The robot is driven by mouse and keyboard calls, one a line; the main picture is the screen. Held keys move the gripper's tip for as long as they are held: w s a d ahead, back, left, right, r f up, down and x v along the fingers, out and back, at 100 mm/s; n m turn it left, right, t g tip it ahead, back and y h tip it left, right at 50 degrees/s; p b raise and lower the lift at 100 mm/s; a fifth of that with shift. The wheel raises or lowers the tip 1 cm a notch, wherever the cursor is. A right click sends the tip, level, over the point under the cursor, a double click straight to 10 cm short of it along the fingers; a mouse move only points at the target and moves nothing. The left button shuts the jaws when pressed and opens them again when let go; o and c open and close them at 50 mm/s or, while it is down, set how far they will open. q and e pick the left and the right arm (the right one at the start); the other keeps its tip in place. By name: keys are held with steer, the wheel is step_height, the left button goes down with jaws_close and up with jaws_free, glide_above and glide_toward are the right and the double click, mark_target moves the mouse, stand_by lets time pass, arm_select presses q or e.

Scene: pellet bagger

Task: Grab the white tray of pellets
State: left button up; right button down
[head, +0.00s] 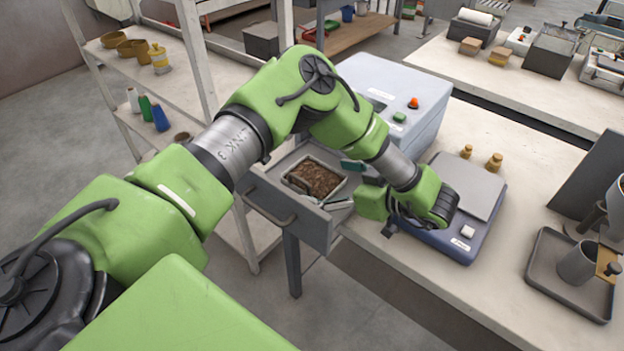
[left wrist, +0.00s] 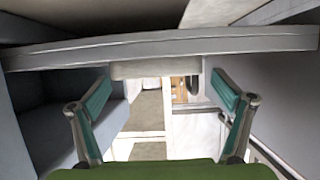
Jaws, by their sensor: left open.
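The white tray (head: 334,191), filled with brown pellets (head: 316,177), sits inside the pulled-out grey drawer (head: 320,233) in the head view. My left gripper (head: 345,185) is at the right side of the tray, its teal-padded fingers pointing towards it. The fingers are apart, with nothing clearly held. In the left wrist view the open fingers (left wrist: 163,108) stand on both sides of a gap, below a long grey bar (left wrist: 200,44). The tray cannot be made out clearly there. My right gripper is not in view.
A grey-blue machine (head: 390,85) with a red button stands behind the drawer. A scale (head: 470,190) and small brass weights (head: 494,161) are on the bench to the right. A dark tray (head: 540,275) with a cup is farther right. A shelf (head: 160,85) stands left.

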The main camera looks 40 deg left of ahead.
mark_target(313, 183)
arm_select(q)
steer(key=x, duration=0.1)
steer(key=p+x, duration=0.1)
steer(key=x, duration=0.2)
steer(key=shift+w+a+r+p, duration=0.1)
steer(key=shift+a+r+p, duration=0.05)
steer(key=shift+a+p, duration=0.2)
steer(key=shift+a, duration=0.25)
steer(key=shift+d, duration=0.1)
steer(key=c, duration=1.4)
